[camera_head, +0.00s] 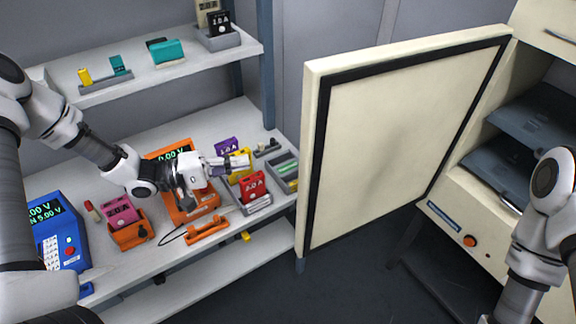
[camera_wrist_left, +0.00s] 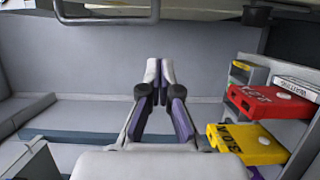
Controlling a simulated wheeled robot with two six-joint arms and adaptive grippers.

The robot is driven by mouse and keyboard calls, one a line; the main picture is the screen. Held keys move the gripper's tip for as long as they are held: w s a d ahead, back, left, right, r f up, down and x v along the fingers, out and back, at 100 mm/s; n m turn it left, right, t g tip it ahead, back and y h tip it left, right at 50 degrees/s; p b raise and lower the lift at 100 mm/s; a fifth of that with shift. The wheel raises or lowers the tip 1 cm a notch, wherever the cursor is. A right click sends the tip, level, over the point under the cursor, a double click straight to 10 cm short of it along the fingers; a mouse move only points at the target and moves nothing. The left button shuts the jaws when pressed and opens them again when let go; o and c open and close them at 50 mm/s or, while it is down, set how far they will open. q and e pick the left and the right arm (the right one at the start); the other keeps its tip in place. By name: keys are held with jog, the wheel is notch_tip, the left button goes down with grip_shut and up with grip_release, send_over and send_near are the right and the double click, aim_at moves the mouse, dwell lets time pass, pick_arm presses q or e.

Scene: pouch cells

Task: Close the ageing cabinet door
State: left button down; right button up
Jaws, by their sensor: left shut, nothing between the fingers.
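The ageing cabinet door (camera_head: 395,140) is a large cream panel with a black seal round its inner face. It stands wide open, its free edge toward the bench on the left and its far edge by the cabinet (camera_head: 470,215). The cabinet's opening shows dark shelves (camera_head: 505,165). My left gripper (camera_head: 242,161) is over the bench, left of the door and apart from it. In the left wrist view its fingers (camera_wrist_left: 160,75) are together with nothing between them. My right arm shows at the right edge in front of the cabinet, but its gripper is out of view.
The bench (camera_head: 100,165) carries an orange meter (camera_head: 172,152), a blue meter (camera_head: 58,232), and purple, yellow and red (camera_head: 252,186) labelled cells near my left gripper. An upper shelf (camera_head: 130,95) holds small items. Dark floor (camera_head: 355,265) lies open below the door.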

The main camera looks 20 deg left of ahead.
pick_arm(q)
jog(key=w+d+p, duration=0.2)
jog(key=d, duration=1)
jog(key=shift+w, duration=0.2)
pick_arm(e)
jog(key=shift+w+d+r, duration=0.1)
jog(key=shift+d+r, duration=0.1)
jog(key=shift+r, duration=0.3)
jog(key=shift+w+d+r, duration=0.1)
jog(key=shift+d+r, duration=0.05)
jog(key=shift+r, duration=0.3)
pick_arm(q)
jog(key=shift+d+r, duration=0.1)
jog(key=shift+d, duration=0.05)
pick_arm(e)
jog(key=shift+d+f, duration=0.1)
